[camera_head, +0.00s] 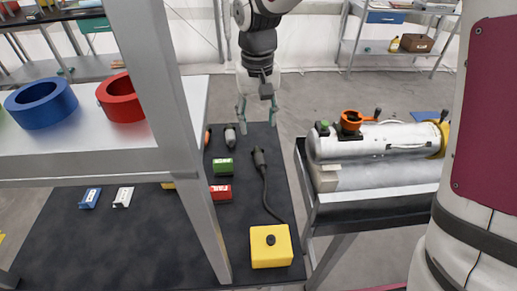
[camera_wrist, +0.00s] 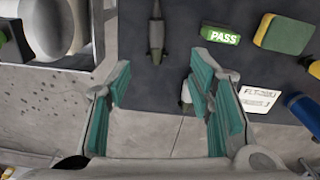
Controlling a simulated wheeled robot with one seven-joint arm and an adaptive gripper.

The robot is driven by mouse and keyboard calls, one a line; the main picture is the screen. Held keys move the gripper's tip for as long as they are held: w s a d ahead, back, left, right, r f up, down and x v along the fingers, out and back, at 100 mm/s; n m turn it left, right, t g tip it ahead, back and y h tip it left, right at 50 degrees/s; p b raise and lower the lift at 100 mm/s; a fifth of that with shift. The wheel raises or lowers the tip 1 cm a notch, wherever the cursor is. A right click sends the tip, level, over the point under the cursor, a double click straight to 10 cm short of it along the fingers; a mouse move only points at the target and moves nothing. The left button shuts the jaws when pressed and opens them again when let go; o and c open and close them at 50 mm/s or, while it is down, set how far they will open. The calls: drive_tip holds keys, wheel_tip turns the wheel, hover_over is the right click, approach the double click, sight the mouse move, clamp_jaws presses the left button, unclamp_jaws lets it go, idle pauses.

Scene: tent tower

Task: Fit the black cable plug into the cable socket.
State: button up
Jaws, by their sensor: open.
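The black cable plug (camera_head: 259,157) lies on the dark mat, with its cable running to a yellow box (camera_head: 270,258). A dark upright-looking plug shape shows at the top of the wrist view (camera_wrist: 156,35), ahead of the fingers. My gripper (camera_head: 257,112) is open and empty above the far edge of the mat, beyond the plug. Its teal fingers spread apart in the wrist view (camera_wrist: 158,82). A dark round fitting shows on top of the yellow box. I cannot tell for sure which part is the cable socket.
A green PASS block (camera_head: 223,167), a red block (camera_head: 221,193) and a small grey-black item (camera_head: 230,137) lie left of the plug. A shelf post (camera_head: 180,130) stands left. A cart with a white cylinder (camera_head: 375,143) stands right. Bare mat surrounds the cable.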

hover_over(260, 156)
drive_tip(key=f, duration=0.7)
drive_tip(key=shift+a+f, duration=0.3)
drive_tip(key=shift+f, duration=0.1)
drive_tip(key=shift+d+f, duration=0.15)
drive_tip(key=shift+f, duration=1.2)
drive_tip(key=shift+d+f, duration=0.1)
drive_tip(key=shift+f, duration=1.25)
clamp_jaws()
